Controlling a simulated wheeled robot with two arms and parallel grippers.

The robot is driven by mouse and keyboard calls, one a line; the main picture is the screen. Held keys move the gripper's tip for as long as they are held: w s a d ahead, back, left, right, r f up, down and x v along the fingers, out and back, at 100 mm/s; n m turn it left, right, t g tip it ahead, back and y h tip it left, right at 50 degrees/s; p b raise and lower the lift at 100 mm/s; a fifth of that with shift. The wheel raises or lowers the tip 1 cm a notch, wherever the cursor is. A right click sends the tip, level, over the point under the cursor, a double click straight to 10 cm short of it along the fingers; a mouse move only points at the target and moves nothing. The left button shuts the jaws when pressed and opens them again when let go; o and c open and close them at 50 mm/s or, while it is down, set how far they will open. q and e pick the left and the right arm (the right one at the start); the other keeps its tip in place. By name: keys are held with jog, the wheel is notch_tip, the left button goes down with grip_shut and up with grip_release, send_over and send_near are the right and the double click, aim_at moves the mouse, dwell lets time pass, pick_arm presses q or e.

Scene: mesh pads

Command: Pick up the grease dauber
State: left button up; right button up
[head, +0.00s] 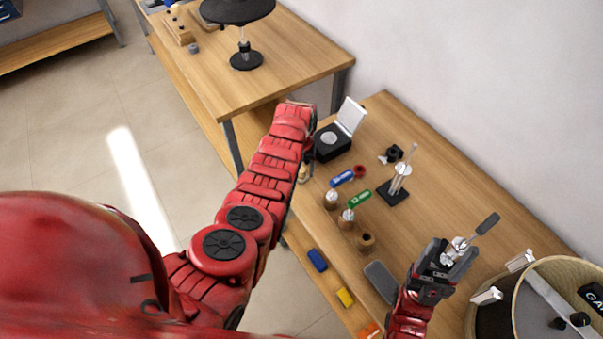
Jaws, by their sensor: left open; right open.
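I cannot tell for certain which thing is the grease dauber. A tool with a dark flat end (487,223) and a shiny metal part lies by my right gripper (457,250), its metal part between or just beyond the fingers. My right gripper is open, low over the workbench, and not closed on the tool. A slim pale rod (403,172) stands slightly tilted on a small black base (393,194) further back. My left gripper (308,157) is open at the far end of my raised red arm, by the bench's left edge, mostly hidden by the arm.
A round drum (560,300) blocks the right front. A dark flat pad (380,281) lies left of my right gripper.

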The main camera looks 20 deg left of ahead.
pick_arm(q)
jog(key=shift+f, duration=0.15)
grip_shut()
dwell(0.4)
jog(key=shift+r, duration=0.2)
